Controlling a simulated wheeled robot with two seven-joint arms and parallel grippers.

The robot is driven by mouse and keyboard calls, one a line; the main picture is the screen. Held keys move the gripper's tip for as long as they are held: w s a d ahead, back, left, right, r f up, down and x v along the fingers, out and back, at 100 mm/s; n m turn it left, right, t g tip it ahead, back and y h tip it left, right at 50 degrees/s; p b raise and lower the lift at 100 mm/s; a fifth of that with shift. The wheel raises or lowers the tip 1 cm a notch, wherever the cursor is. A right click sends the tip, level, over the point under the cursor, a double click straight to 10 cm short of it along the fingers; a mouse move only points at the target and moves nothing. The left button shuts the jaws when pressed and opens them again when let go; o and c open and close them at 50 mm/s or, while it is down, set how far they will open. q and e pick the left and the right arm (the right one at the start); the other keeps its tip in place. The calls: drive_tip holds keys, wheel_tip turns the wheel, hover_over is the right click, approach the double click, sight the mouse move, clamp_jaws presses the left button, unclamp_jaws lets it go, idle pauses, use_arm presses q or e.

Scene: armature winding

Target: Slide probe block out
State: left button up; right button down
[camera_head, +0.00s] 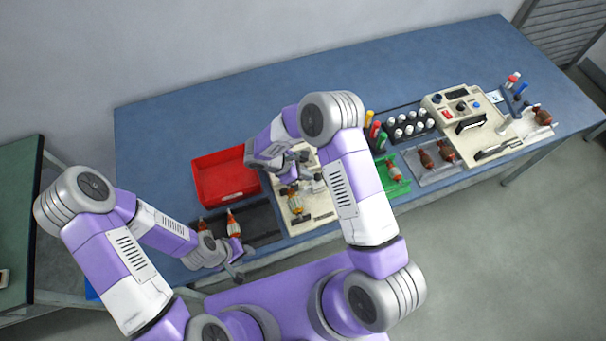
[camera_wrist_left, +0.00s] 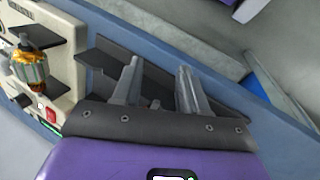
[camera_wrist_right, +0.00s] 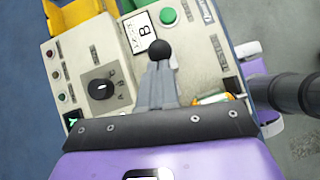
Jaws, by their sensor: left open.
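A cream test station (camera_head: 320,210) stands at the table's front edge, with an armature (camera_head: 291,200) in orange and copper lying across it. The armature also shows in black supports in the left wrist view (camera_wrist_left: 30,66). In the right wrist view a black ball knob (camera_wrist_right: 159,49) stands on the station beside a dial. My right gripper (camera_wrist_right: 158,72) has its fingers close together at this knob and appears closed on it. The probe block itself is hard to make out, as my right arm covers much of the station. My left gripper (camera_head: 236,262) is open and empty near the front edge.
A black rack (camera_head: 262,217) with armatures lies left of the station, and a red bin (camera_head: 222,176) stands behind it. A green tray (camera_head: 398,186), a grey tray (camera_head: 438,174) and another cream instrument (camera_head: 468,116) stand to the right. The back of the table is clear.

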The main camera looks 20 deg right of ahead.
use_arm(q)
drive_tip(key=shift+f, duration=0.1)
drive_tip(key=shift+a+f+b, duration=0.1)
drive_tip(key=shift+f+b, duration=0.2)
drive_tip(key=shift+b, duration=0.15)
use_arm(e)
drive_tip(key=a, duration=0.4)
drive_tip(key=shift+w+r, duration=0.35)
use_arm(q)
drive_tip(key=shift+a+f+b, duration=0.1)
drive_tip(key=shift+f+b, duration=0.25)
use_arm(e)
drive_tip(key=v, duration=1)
